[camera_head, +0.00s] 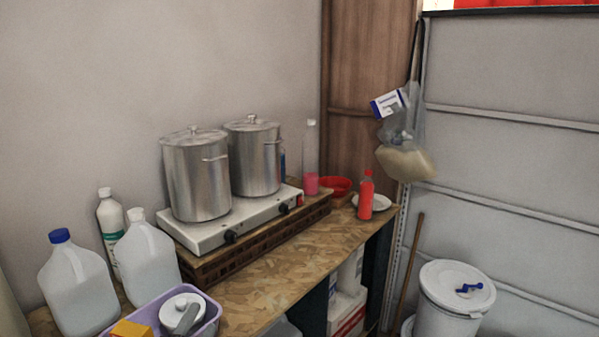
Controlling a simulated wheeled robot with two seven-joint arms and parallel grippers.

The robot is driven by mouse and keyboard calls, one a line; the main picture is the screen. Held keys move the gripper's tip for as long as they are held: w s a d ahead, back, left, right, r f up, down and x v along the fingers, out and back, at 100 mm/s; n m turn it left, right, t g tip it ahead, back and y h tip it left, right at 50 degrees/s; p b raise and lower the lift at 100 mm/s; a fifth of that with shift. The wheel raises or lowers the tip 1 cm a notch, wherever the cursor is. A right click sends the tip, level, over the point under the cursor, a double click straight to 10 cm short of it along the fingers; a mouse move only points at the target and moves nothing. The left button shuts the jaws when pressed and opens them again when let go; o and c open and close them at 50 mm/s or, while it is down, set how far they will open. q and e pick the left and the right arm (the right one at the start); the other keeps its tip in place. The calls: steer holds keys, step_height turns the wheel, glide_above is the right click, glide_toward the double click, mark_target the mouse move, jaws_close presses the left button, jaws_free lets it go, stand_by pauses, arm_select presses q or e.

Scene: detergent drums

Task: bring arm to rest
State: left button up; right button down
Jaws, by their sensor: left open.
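Neither of my grippers and neither of my arms can be made out in the head view. A white lidded drum (447,312) stands on the floor at the lower right, with a small blue object (469,288) on its lid. Two large white jugs stand at the left end of the wooden worktop (262,294): one with a blue cap (76,290) and one with a white cap (149,262). A white bottle with a green label (110,226) stands behind them.
Two lidded steel pots (196,180) (254,160) stand on a white double burner (215,234). A purple tub (207,313) holds a white round item and a yellow block. A red bottle (366,198) stands near the right end. A clear bag (406,160) hangs at the wall.

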arm_select(q)
steer(key=s+a+f+n+g+y, duration=0.2)
steer(key=s+f+n+g, duration=0.25)
steer(key=f, duration=0.25)
steer(key=s+a+f+n+g+y, duration=0.3)
steer(key=s+f+n+g, duration=0.1)
steer(key=s+f+n, duration=0.25)
steer(key=s+d+f+n+g+h, duration=0.15)
steer(key=s+f+g, duration=0.25)
steer(key=s, duration=0.4)
steer(key=s+f+n+g, duration=0.3)
steer(key=s+f+g, duration=0.15)
steer(key=s, duration=0.45)
steer(key=s+f+x, duration=0.1)
steer(key=s+x, duration=0.2)
steer(key=x, duration=1.3)
steer(key=s+a+f+x, duration=0.1)
steer(key=s+x, duration=0.3)
steer(key=x, duration=1.1)
steer(key=s+a+f+m+g, duration=0.1)
steer(key=s+a+f, duration=0.2)
steer(key=s+f, duration=1.5)
steer(key=shift+s+f+g, duration=0.25)
steer(key=shift+s+g, duration=0.05)
steer(key=shift+s, duration=0.25)
